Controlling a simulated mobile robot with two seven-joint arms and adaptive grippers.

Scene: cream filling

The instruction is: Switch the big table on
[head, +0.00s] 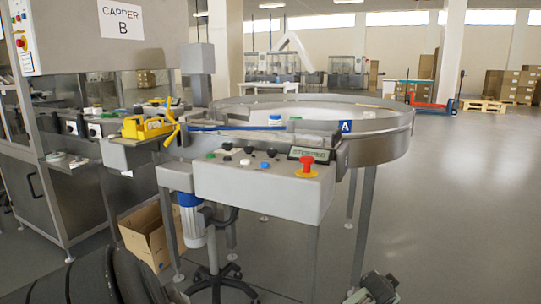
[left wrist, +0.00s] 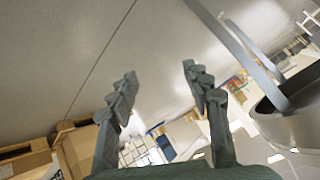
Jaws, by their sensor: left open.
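The big round table (head: 385,126) has a metal rim and a blue sign with a white A. Its control box (head: 262,185) stands at the front. On the box are a red emergency stop knob (head: 307,165) on a yellow base, a small greenish display (head: 308,153), several black knobs (head: 249,150), a blue button (head: 265,165), a white button and green ones. The display text is too small to read. A grey-green part at the head view's bottom edge may be my right gripper (head: 377,290).
The capper machine (head: 82,35) with sign B stands at the left, with a yellow device (head: 147,127) between it and the table. An open cardboard box (head: 150,235) and a black wheeled base (head: 222,284) are on the floor below.

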